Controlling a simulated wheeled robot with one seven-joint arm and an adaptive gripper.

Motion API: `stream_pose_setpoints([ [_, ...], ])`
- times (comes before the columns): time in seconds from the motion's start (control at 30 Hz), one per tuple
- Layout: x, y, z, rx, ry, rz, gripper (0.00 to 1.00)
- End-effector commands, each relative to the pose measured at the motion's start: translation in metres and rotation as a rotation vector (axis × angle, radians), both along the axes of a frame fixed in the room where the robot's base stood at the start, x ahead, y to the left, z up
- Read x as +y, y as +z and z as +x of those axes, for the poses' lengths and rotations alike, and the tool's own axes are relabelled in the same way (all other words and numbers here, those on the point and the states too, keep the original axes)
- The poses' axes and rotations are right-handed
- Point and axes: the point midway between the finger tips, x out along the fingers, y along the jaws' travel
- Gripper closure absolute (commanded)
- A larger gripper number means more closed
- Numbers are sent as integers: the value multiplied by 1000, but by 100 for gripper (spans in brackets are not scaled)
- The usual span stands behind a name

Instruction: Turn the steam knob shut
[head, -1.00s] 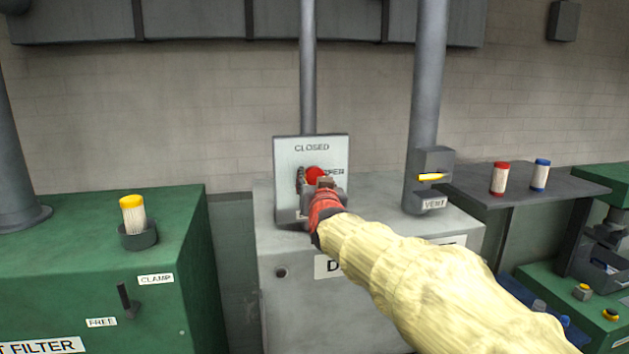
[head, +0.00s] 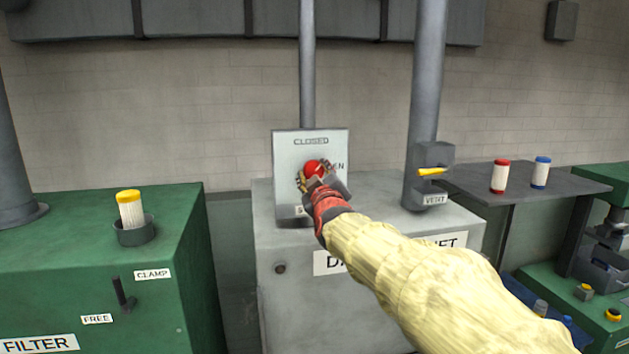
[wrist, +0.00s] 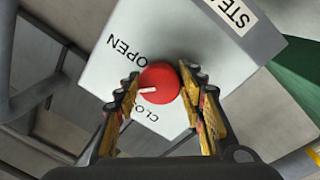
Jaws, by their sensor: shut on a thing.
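The steam knob (head: 315,166) is round and red, on a pale upright panel (head: 287,153) marked CLOSED at the top and OPEN at the right, partly hidden. My gripper (head: 315,180) reaches it from the front. In the wrist view my gripper (wrist: 160,80) has one yellow-padded finger on either side of the knob (wrist: 163,76) and is shut on it. The knob's white pointer lies between the words OPEN and CLOSED, at neither word.
The panel stands on a grey cabinet (head: 385,197). A yellow vent lever (head: 431,172) sits on a pipe to the right. A dark shelf (head: 520,185) holds a red and a blue-capped cartridge. A green filter unit (head: 60,240) with a yellow-capped cartridge stands at left.

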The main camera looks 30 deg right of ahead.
Motion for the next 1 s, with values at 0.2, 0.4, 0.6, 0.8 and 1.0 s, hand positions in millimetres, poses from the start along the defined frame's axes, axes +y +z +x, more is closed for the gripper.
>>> stream_pose_setpoints([
  [0.2, -1, -3, 0, 55, -1, -199, 86],
  [0.4, -2, -3, -1, 105, -1, -375, 86],
  [0.6, -2, -3, -1, 149, -1, -524, 86],
  [0.8, -2, -1, -1, 180, -1, -630, 86],
  [1.0, -2, 0, -1, 199, -1, -691, 86],
])
